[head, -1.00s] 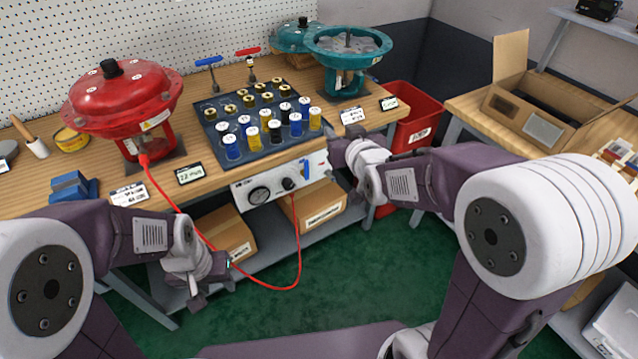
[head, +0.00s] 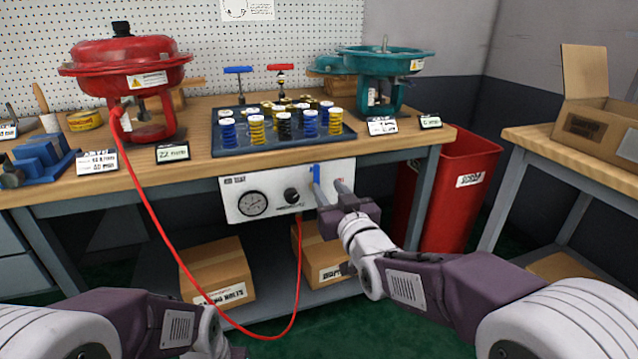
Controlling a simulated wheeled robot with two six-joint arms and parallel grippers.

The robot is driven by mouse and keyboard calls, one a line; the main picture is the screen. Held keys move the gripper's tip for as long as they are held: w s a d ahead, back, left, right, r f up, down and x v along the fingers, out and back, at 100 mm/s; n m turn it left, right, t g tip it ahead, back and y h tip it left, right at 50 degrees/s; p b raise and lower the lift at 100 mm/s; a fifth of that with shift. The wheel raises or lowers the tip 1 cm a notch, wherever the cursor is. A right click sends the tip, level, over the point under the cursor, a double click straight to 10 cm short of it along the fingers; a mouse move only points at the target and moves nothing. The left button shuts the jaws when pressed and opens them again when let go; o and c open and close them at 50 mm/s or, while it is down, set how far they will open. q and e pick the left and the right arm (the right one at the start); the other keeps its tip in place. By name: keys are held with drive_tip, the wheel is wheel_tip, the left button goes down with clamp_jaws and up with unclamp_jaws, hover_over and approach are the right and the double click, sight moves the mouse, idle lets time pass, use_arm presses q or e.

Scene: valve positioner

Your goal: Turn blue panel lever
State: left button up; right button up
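The blue panel lever (head: 316,171) stands upright on the right part of the white test panel (head: 236,184) under the bench's front edge. Its lower part is hidden by my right gripper. My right gripper (head: 331,187) is open in front of the panel, its two fingers apart and pointing at it. The left finger overlaps the lever in the picture and the other finger is to its right. I cannot tell whether the finger touches the lever. My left gripper (head: 228,350) is low at the bottom edge, mostly hidden, away from the panel.
A gauge (head: 252,204) and a black knob (head: 291,196) sit left of the lever. A red hose (head: 180,259) loops from the red actuator (head: 128,78) down to the panel. Cardboard boxes (head: 219,269) stand on the shelf below. A red bin (head: 462,200) is at right.

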sight(317, 173)
drive_tip(key=x, duration=0.2)
drive_tip(key=b+x, duration=0.1)
drive_tip(key=x, duration=0.1)
drive_tip(key=b+x, duration=0.1)
drive_tip(key=x, duration=0.1)
drive_tip(key=shift+w+f, duration=0.25)
drive_tip(key=shift+w, duration=0.05)
drive_tip(key=shift+w+a+r, duration=0.1)
drive_tip(key=shift+w+a, duration=0.1)
drive_tip(key=shift+w, duration=0.35)
clamp_jaws()
idle(0.6)
